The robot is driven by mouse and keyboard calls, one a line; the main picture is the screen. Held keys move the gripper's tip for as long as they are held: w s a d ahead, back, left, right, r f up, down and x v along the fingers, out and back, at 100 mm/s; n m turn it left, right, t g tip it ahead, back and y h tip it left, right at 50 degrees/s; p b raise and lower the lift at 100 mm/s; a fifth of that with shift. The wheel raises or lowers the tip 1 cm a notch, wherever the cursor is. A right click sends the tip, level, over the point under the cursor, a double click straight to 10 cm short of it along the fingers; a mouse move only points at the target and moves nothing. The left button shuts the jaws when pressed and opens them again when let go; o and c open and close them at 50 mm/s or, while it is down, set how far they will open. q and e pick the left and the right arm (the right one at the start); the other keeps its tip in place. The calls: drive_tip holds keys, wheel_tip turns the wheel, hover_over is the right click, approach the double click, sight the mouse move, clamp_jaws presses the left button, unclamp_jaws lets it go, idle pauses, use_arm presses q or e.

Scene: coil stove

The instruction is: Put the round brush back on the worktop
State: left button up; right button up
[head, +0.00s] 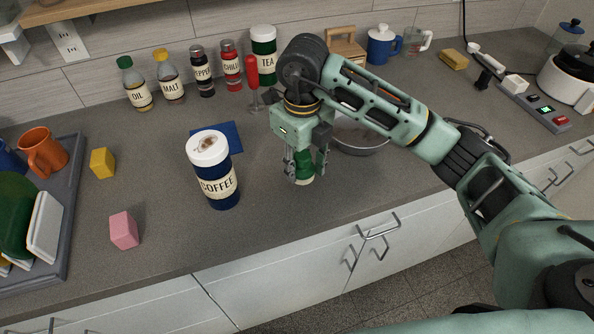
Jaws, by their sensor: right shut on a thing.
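The round brush (304,167), green with a pale lower end, is between the fingers of my right gripper (305,174). That gripper points down and is shut on it, over the front part of the grey worktop (270,225). The fingers and palm hide much of the brush. I cannot tell whether its lower end touches the worktop. My left gripper is not in view.
A blue COFFEE canister (217,182) stands left of my gripper, near a blue mat (220,137). A grey pan (360,140) is close behind on the right. A pink block (124,231) lies far left. The front worktop strip is clear.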

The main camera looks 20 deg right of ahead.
sight(297, 186)
drive_tip(key=shift+w+a+f, duration=0.3)
drive_tip(key=shift+w+f, duration=0.05)
drive_tip(key=shift+w, duration=0.25)
drive_tip(key=shift+f+p, duration=0.3)
drive_tip(key=shift+f, duration=0.1)
wheel_tip(297, 186, down, 3)
drive_tip(key=shift+f+p, duration=0.1)
drive_tip(key=shift+p, duration=0.45)
drive_tip(key=shift+f, duration=0.2)
drive_tip(key=o, duration=0.6)
drive_tip(key=shift+f+b, duration=0.1)
drive_tip(key=shift+b, duration=0.2)
drive_tip(key=o, duration=0.5)
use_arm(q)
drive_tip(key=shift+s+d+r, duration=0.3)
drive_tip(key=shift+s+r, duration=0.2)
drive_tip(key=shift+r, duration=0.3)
